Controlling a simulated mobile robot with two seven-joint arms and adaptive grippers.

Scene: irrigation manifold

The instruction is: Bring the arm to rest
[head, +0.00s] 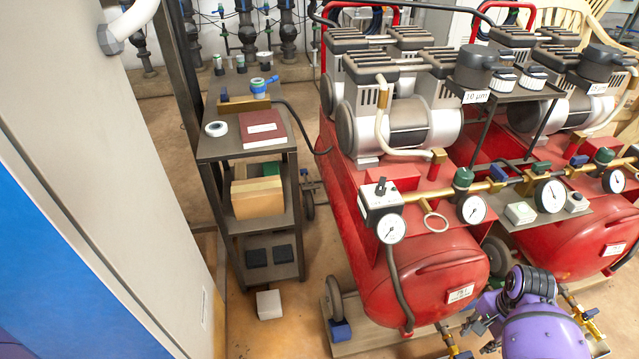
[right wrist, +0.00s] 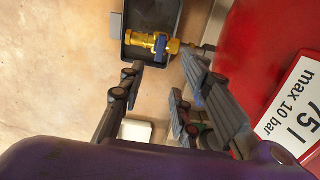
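My right arm is purple and comes in at the bottom right of the head view, in front of the red compressor tanks. Its gripper (head: 476,324) is small and partly hidden there by the arm. In the right wrist view my right gripper (right wrist: 165,82) has its dark fingers spread well apart, with nothing between them. Beyond the fingertips, a brass valve with a blue handle (right wrist: 150,42) lies over a dark tray (right wrist: 172,12), apart from the fingers. My left gripper is in neither view.
The red compressor tank (head: 425,275) stands close to my right gripper and shows in the wrist view (right wrist: 270,50). Gauges (head: 391,229) and hoses stick out above it. A dark shelf cart (head: 245,150) stands left. A white block (head: 269,304) lies on open floor.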

